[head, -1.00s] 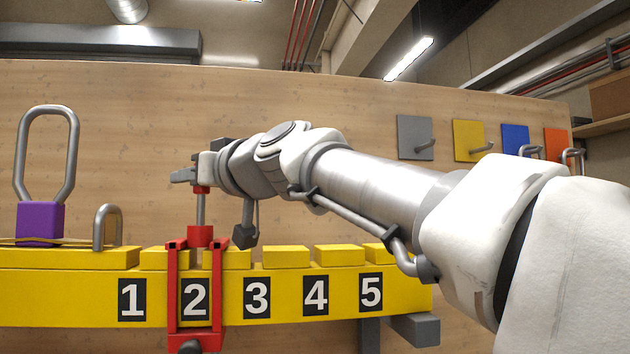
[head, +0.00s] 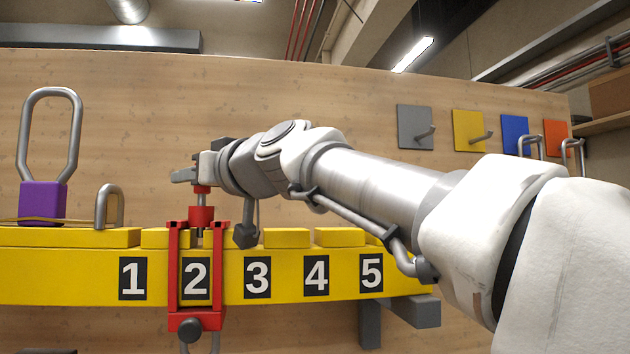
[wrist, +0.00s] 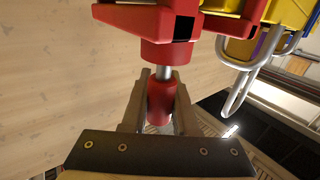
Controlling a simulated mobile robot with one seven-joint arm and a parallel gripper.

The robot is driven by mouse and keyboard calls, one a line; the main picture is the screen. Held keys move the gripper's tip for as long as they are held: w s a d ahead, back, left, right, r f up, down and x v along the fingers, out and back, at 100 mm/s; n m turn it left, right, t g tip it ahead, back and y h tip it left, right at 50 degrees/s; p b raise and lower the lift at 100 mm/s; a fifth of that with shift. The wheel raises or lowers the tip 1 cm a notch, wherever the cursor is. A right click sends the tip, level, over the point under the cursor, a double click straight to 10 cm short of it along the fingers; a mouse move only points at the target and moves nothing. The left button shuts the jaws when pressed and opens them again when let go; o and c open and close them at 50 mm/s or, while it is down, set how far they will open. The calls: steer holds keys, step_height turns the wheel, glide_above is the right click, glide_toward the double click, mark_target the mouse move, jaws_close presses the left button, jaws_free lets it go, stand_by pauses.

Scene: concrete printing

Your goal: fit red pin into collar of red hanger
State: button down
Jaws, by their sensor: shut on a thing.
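The red hanger (head: 175,265) sits over the yellow beam at number 2, its two red legs running down the front to a dark knob. Its red collar (head: 202,217) stands at the top and also shows in the wrist view (wrist: 165,53). The red pin (head: 202,189) is upright above it, with a grey shaft whose lower end is in the collar. A short length of shaft shows between head and collar. My gripper (head: 184,178) is shut on the pin's red head, which shows between the fingers in the wrist view (wrist: 160,103).
The yellow beam (head: 80,280) carries numbers 1 to 5 and raised yellow blocks. A purple block (head: 42,202) with a tall grey loop and a small grey hoop (head: 108,205) stand at left. Coloured hook panels (head: 415,128) are on the wooden wall at right.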

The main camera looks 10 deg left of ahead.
steer(key=shift+f+b, duration=0.5)
steer(key=shift+f, duration=0.05)
steer(key=c, duration=0.6)
jaws_free()
steer(key=shift+d, duration=0.1)
steer(key=b+v, duration=0.4)
steer(key=v, duration=1.3)
steer(key=shift+s+b, duration=0.15)
steer(key=shift+b, duration=0.2)
steer(key=shift+r, duration=0.1)
steer(key=d+f+m+g+h, duration=0.1)
steer(key=d+f+m+h, duration=0.3)
steer(key=f, duration=0.7)
steer(key=s+d+f+m+h, duration=0.1)
steer(key=d+f+h, duration=0.2)
steer(key=d+f, duration=0.65)
steer(key=d+f+m+g+h, duration=0.1)
steer(key=d+f+m+h, duration=0.25)
steer(key=f, duration=0.95)
steer(key=s+d+f+m+g+h, duration=0.1)
steer(key=s+d+f+h, duration=0.1)
steer(key=s+d+f, duration=0.2)
steer(key=s+d+f+m+g+h, duration=0.1)
steer(key=s+d+f+g+h, duration=0.1)
steer(key=f, duration=0.9)
steer(key=shift+s+d, duration=0.85)
steer(key=shift+s, duration=0.1)
